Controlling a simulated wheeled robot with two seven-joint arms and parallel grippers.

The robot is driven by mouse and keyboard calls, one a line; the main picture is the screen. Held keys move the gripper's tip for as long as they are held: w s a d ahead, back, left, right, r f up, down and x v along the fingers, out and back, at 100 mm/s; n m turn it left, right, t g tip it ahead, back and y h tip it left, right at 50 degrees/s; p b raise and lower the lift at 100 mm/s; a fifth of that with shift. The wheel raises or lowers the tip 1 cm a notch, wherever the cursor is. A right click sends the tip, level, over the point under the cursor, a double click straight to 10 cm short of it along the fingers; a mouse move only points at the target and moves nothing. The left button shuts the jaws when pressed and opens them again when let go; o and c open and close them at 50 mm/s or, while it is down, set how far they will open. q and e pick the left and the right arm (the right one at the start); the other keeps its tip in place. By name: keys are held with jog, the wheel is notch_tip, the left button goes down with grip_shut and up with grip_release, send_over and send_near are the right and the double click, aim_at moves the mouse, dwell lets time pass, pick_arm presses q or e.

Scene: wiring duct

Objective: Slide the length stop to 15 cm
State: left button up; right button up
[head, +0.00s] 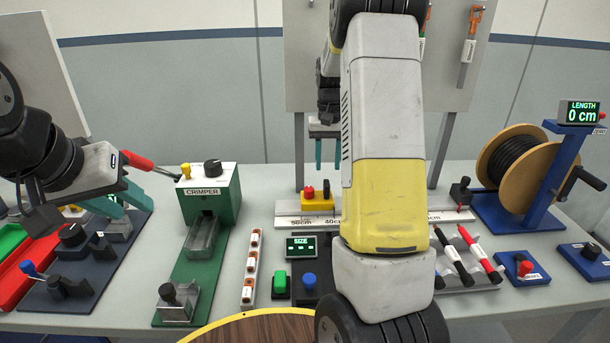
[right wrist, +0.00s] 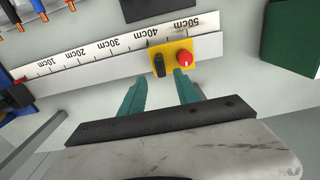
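The length stop (head: 317,201) is a yellow block with a red knob and a black lever. It sits on the white ruler rail (right wrist: 85,70), between the 40cm and 50cm labels in the right wrist view, where the stop (right wrist: 172,60) also shows. My right gripper (head: 328,152) is open and empty above and behind the stop. In the right wrist view its teal fingertips (right wrist: 160,82) point at the block's near edge; contact cannot be told. My left gripper (head: 126,202) looks open and empty at the far left. My right arm hides the rail's middle in the head view.
A green crimper (head: 210,190) stands left of the rail. A cable reel (head: 515,165) and a display reading 0 cm (head: 580,112) are at the right. A small size display (head: 300,247) and buttons lie in front. The rail beside the stop looks clear toward 10cm.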

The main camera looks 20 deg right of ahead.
aim_at(327, 182)
notch_tip(327, 182, down, 8)
jog(key=shift+r, duration=0.1)
jog(key=shift+c, duration=0.5)
grip_shut()
dwell(1.1)
